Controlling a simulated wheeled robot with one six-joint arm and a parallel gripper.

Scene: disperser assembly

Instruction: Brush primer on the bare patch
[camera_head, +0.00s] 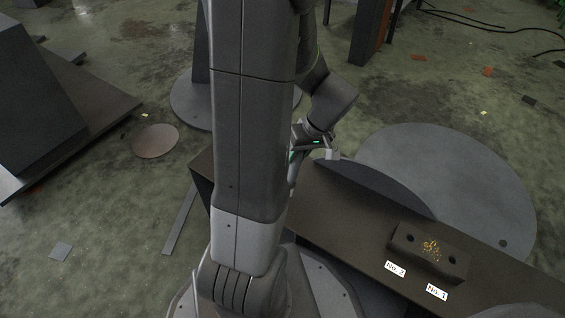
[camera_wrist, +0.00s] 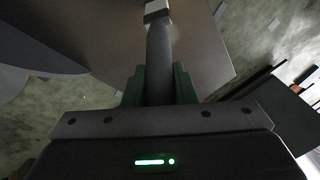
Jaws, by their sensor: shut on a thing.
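My gripper (camera_wrist: 158,84) is shut on a brush (camera_wrist: 159,50), its green fingers on both sides of the dark round handle. The brush's pale head (camera_wrist: 157,11) points away from me, over a brown surface in the wrist view. In the head view my gripper (camera_head: 302,150) is partly hidden behind my arm, above the dark bench (camera_head: 335,210). I cannot make out a bare patch for certain, nor whether the brush touches anything.
A dark block (camera_head: 405,238) with two holes and yellow specks sits at the bench's right, beside labels No_2 (camera_head: 395,269) and No_1 (camera_head: 437,292). A grey curved plate (camera_head: 375,186) is at the bench's far edge. A large grey disc (camera_head: 465,175) lies behind.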

